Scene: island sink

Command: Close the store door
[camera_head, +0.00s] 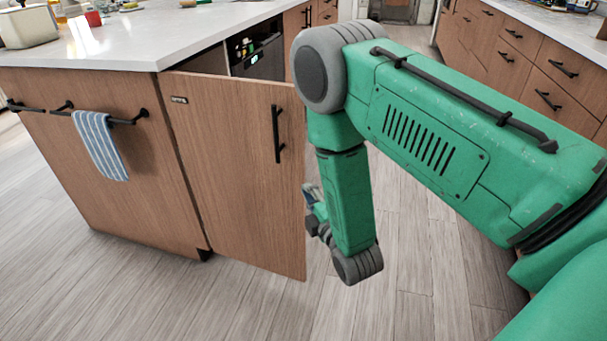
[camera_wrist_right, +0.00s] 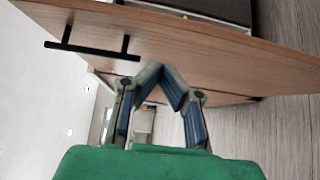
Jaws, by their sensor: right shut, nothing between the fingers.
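The store door (camera_head: 240,170) is a wood panel with a black bar handle (camera_head: 277,133). It stands open, swung out from the island's corner in the head view. My right gripper (camera_head: 314,200) is just past the door's free edge, partly hidden by my green forearm. In the right wrist view the gripper's blue-padded fingers (camera_wrist_right: 160,72) are shut and empty, with the tips together. The door panel (camera_wrist_right: 215,52) crosses behind the tips there, and its handle (camera_wrist_right: 90,48) is at upper left. I cannot tell whether the tips touch the door. My left gripper is out of view.
The island has a pale countertop (camera_head: 150,30) and a striped towel (camera_head: 101,145) hanging on a rail. A dark appliance (camera_head: 258,58) sits behind the door. Drawers (camera_head: 530,65) line the right side. The wood floor (camera_head: 110,285) in front is clear.

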